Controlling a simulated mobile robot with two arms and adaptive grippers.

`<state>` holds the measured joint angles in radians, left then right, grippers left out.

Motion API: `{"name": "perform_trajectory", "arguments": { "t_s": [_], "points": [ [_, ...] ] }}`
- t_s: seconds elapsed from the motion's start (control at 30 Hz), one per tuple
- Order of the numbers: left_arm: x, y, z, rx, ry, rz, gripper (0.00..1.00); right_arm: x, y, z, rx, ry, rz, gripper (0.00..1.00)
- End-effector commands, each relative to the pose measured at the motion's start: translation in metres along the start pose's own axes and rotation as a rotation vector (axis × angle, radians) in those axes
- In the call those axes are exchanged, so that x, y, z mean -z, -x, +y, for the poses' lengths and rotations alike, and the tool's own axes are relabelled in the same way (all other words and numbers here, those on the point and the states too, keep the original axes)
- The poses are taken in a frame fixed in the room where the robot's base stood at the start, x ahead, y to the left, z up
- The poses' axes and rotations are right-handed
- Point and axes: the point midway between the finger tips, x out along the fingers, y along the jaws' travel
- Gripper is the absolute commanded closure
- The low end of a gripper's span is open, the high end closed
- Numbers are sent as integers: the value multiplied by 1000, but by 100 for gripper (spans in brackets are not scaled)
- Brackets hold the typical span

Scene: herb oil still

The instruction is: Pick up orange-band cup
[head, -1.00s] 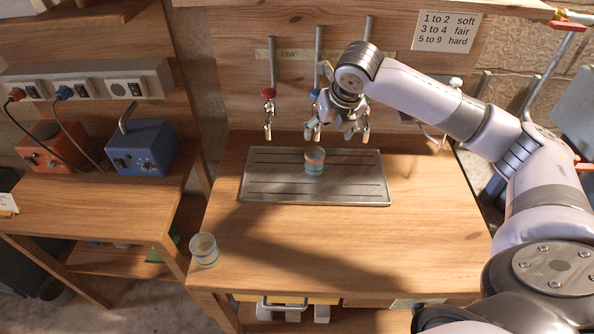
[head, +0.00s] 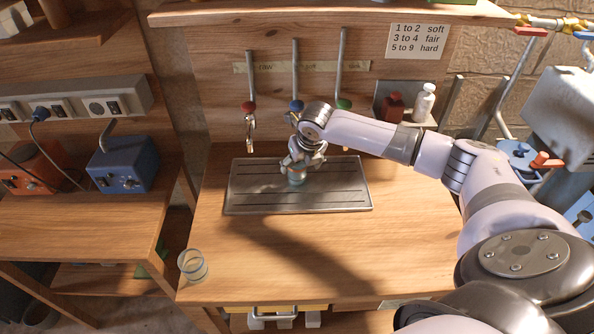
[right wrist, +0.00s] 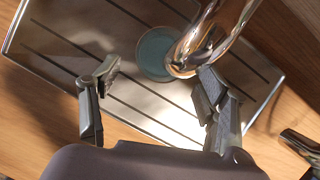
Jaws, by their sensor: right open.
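The cup (head: 297,181) stands on the grooved metal tray (head: 245,203), under the middle tap. My right gripper (head: 301,160) is just above it and hides its upper part, so its orange band is hardly visible now. In the right wrist view the cup (right wrist: 152,55) shows from above as a teal round, partly covered by the shiny tap spout (right wrist: 205,40). The two fingers of my right gripper (right wrist: 158,88) are spread wide, with nothing between the tips, and the cup lies beyond them. My left gripper is not in view.
A second clear cup (head: 192,265) stands at the table's front left corner. Taps with red (head: 249,107), blue (head: 296,106) and green (head: 343,103) knobs hang over the tray. Red and white bottles (head: 424,102) stand at the back right. The table front is clear.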

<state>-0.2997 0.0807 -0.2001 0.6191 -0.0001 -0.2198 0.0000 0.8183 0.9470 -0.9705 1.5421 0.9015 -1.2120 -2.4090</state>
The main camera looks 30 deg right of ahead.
Motion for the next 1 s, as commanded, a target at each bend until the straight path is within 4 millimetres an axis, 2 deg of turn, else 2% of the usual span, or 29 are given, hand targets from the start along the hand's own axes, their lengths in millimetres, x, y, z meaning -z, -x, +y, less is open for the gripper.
{"name": "perform_trajectory", "arguments": {
  "t_s": [0.13, 0.3, 0.57, 1.0],
  "points": [
    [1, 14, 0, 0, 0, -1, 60, 0, -20, 0, 1, 0, 4, 31],
    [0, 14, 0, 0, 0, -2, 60, 0, -39, 0, 1, 0, 3, 31],
    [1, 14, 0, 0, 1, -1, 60, 0, -42, 0, 1, 1, 1, 32],
    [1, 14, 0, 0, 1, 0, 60, 0, -42, 0, 1, 1, 1, 61]
  ]
}}
